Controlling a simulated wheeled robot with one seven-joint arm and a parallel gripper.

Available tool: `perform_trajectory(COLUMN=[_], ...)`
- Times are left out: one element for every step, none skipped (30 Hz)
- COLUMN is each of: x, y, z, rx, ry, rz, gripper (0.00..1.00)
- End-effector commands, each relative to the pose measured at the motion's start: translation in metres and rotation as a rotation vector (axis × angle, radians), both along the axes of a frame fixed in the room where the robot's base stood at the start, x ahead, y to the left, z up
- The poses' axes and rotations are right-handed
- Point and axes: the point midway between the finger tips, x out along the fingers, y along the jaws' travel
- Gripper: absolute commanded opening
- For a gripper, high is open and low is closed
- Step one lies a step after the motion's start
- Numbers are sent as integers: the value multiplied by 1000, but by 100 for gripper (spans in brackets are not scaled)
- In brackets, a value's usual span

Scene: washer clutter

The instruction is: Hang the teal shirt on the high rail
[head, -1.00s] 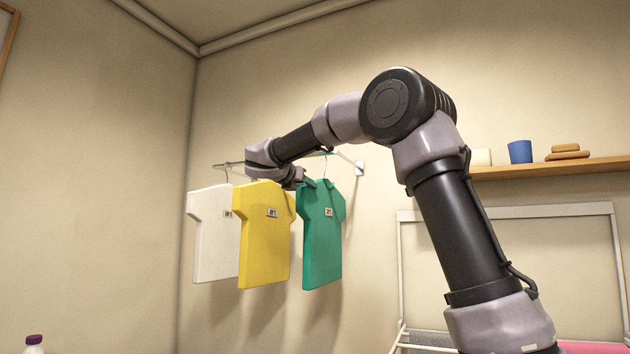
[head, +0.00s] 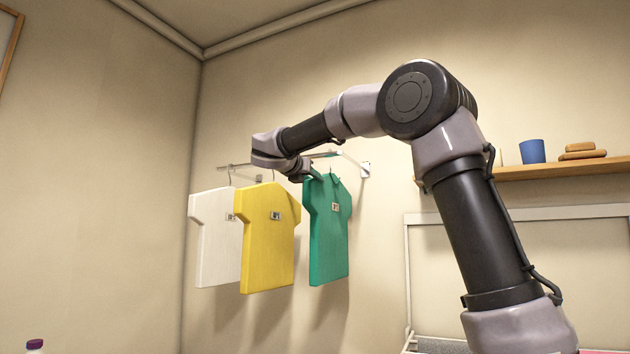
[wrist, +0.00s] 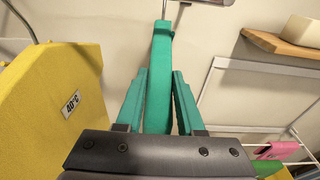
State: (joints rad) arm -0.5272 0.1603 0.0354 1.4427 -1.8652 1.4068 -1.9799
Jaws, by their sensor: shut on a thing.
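The teal shirt (head: 328,240) hangs upright to the right of the yellow shirt in the head view, just below the high rail (head: 318,156). My gripper (head: 308,176) is at the top of the teal shirt, partly hidden by my arm. In the wrist view the teal shirt (wrist: 160,50) runs edge-on between the two teal fingers of my gripper (wrist: 160,76), which is shut on it. A thin hanger hook (wrist: 164,8) rises from its top. I cannot tell whether the hook rests on the rail.
A yellow shirt (head: 268,240) and a white shirt (head: 214,240) hang to the left, the yellow one close beside my gripper. A wall bracket (head: 365,170) is at the right. A wooden shelf (head: 560,168) holds a blue cup (head: 532,151). A white drying frame (head: 500,215) is below.

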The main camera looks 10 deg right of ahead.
Motion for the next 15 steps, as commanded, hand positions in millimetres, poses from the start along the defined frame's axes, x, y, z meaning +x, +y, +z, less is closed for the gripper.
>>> perform_trajectory(x=[-4, -6, -9, -10, -12, -15, -17, -19, -22, -24, -26, -28, -30, -32, -34], y=[3, 4, 6, 8, 10, 11, 13, 14, 16, 17, 19, 21, 22, 24, 26], z=[1, 1, 1, 1, 1, 1, 1, 1, 1, 1, 1, 1, 1, 1, 1], rx=[0, 0, 0, -1, -1, -1, -1, 0, -1, 0, 0, 0, 0, 0, 0], ry=[-2, -1, -2, -2, -2, -2, -2, -2, -2, -2, -2, -2, -2, -2, -2], rz=[2, 1, 2, 2, 3, 3, 2, 2, 2, 3, 2, 2, 3, 3, 3], gripper=[0, 0, 0, 0, 0, 0, 0, 0, 0, 0, 0, 0, 0, 0, 0])
